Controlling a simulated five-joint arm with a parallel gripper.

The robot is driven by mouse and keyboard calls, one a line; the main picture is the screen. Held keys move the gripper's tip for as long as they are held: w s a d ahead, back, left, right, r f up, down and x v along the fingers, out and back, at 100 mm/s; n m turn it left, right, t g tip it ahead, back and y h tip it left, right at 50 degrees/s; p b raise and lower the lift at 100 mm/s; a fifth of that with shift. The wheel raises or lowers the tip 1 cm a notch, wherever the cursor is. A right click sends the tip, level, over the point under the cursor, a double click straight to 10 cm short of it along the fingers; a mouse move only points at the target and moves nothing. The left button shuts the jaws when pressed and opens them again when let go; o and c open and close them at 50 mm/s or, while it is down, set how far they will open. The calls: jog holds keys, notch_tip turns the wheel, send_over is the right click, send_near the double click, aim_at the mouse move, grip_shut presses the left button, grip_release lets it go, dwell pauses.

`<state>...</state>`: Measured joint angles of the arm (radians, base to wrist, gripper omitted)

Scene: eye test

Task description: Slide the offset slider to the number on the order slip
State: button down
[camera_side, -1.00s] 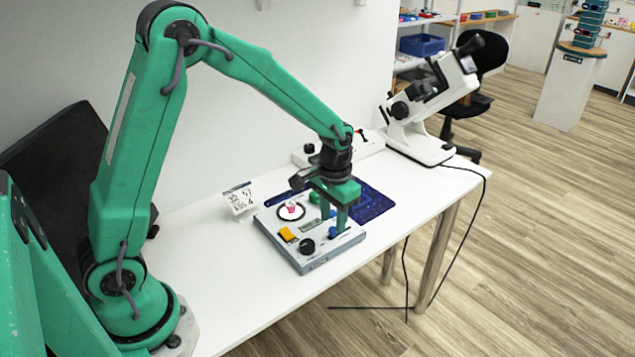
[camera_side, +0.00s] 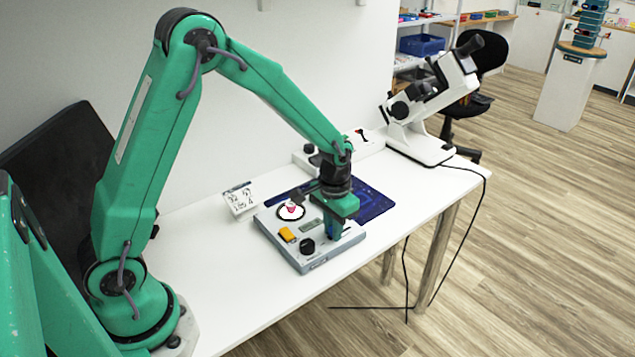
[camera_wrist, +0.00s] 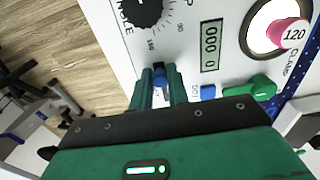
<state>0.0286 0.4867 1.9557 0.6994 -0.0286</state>
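The grey instrument panel (camera_side: 312,262) lies on the white table. My gripper (camera_side: 333,232) points down at its right part, turned so that one finger largely hides the other in the side view. In the wrist view my gripper (camera_wrist: 161,76) has its fingers close on both sides of a small blue knob (camera_wrist: 160,74), seemingly the slider's; it appears held. Its track and scale are hidden by my fingers. A white slip (camera_side: 240,198) with numbers stands behind the panel at left, too small to read surely.
The panel carries a black angle dial (camera_wrist: 148,8), a display (camera_wrist: 210,45), a blue button (camera_wrist: 208,92), a green part (camera_wrist: 262,88) and a pink piece (camera_wrist: 292,33) marked 120. A blue mat (camera_side: 372,203) and white microscope (camera_side: 425,110) stand beyond. The table's front left is clear.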

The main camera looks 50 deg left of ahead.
aim_at(348, 229)
jog(key=shift+w, duration=2.3)
dwell(0.7)
jog(key=c, duration=1.4)
grip_release()
jog(key=shift+d+r, duration=0.1)
jog(key=shift+r, duration=0.1)
jog(key=shift+r, duration=2.85)
jog(key=shift+r, duration=0.1)
